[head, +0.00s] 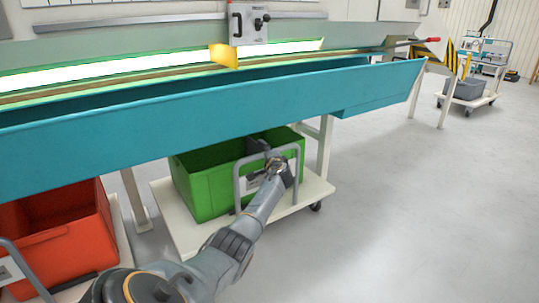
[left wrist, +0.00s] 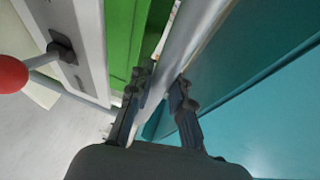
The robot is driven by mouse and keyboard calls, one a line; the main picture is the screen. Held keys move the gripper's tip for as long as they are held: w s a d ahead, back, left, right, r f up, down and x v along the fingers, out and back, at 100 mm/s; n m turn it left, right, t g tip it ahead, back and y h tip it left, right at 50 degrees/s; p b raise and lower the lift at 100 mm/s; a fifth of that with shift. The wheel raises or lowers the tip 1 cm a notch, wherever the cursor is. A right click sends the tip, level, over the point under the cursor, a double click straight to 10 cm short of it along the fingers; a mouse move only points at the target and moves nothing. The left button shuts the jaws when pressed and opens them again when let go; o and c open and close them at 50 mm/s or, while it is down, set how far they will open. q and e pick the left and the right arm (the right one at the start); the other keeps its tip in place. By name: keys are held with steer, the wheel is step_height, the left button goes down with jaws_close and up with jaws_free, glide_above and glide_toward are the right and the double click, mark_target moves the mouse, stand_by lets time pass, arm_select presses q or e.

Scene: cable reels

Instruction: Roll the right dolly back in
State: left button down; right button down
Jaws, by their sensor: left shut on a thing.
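The right dolly (head: 316,188) is a low cream platform on dark casters. It carries a green crate (head: 200,185) and has an upright grey tube handle (head: 237,187) at its near side. The dolly stands partly under the teal trough. My left gripper (head: 274,164) is at the handle, shut on it. In the left wrist view, the fingers of my left gripper (left wrist: 166,84) close around the grey handle tube (left wrist: 193,30). The green crate (left wrist: 122,40) shows behind it there. My right gripper is not in view.
The teal trough (head: 220,117) of the machine overhangs the dolly, with cream legs (head: 325,145) below. A red crate (head: 60,240) on another dolly stands at the left. Open floor (head: 420,210) lies to the right. A red knob (left wrist: 10,75) shows in the wrist view.

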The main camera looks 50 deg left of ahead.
arm_select(q)
steer(key=shift+a+r, duration=0.15)
steer(key=shift+a, duration=0.05)
steer(key=c, duration=1.2)
jaws_free()
steer(key=shift+a, duration=0.1)
steer(key=shift+s+d, duration=0.1)
steer(key=shift+d, duration=0.25)
steer(key=v, duration=1.1)
steer(key=shift+s, duration=0.15)
steer(key=shift+d, duration=0.1)
